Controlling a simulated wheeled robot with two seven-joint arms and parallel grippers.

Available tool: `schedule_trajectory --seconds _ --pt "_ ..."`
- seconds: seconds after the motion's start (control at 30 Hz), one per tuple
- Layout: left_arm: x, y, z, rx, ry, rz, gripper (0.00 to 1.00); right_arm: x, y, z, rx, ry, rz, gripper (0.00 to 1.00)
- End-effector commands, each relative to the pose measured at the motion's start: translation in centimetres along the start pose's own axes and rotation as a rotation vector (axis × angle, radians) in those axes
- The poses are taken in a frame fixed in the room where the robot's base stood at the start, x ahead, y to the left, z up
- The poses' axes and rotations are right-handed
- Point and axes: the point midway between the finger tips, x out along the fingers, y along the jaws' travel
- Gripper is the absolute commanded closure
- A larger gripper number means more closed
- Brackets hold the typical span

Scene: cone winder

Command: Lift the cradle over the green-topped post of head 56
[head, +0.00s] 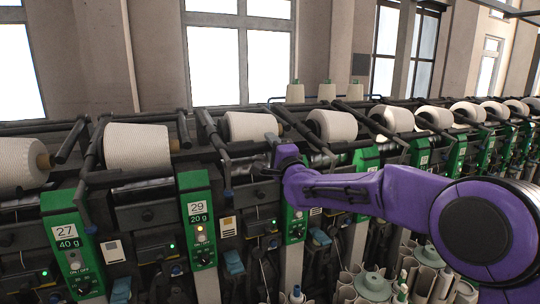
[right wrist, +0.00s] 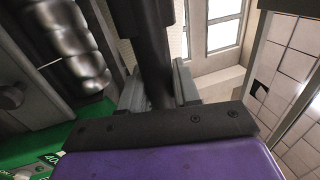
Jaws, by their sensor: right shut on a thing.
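My right gripper (head: 272,141) reaches in from the right, just in front of and below a white yarn cone (head: 250,126). In the right wrist view its two grey fingers (right wrist: 158,90) are shut on a dark bar (right wrist: 154,65), which looks like part of the cradle. In the head view the dark cradle arm (head: 211,130) runs down left of that cone. A green-topped post (head: 295,222) stands below my gripper, its upper part and number hidden by my wrist. I cannot read 56 on any post. My left gripper is out of view.
Green posts numbered 27 (head: 66,238) and 29 (head: 198,220) stand to the left. More cones on cradles line the machine, such as one at right (head: 332,125). Cone tubes (head: 372,287) stand at the lower right. Windows are behind.

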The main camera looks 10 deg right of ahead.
Motion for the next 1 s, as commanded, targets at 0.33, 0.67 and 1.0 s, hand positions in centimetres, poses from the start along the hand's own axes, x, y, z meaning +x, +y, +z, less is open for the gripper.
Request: schedule_trajectory --seconds 0.33,0.67,1.0 --pt "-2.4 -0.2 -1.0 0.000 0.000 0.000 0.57 0.8 -5.0 -0.1 0.002 0.002 -0.004 1.00" --pt "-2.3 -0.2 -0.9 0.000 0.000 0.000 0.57 0.8 -4.7 0.0 0.001 0.001 0.000 0.49" --pt "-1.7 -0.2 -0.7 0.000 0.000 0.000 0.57 0.2 -4.6 -0.1 0.001 0.001 -0.003 0.49"
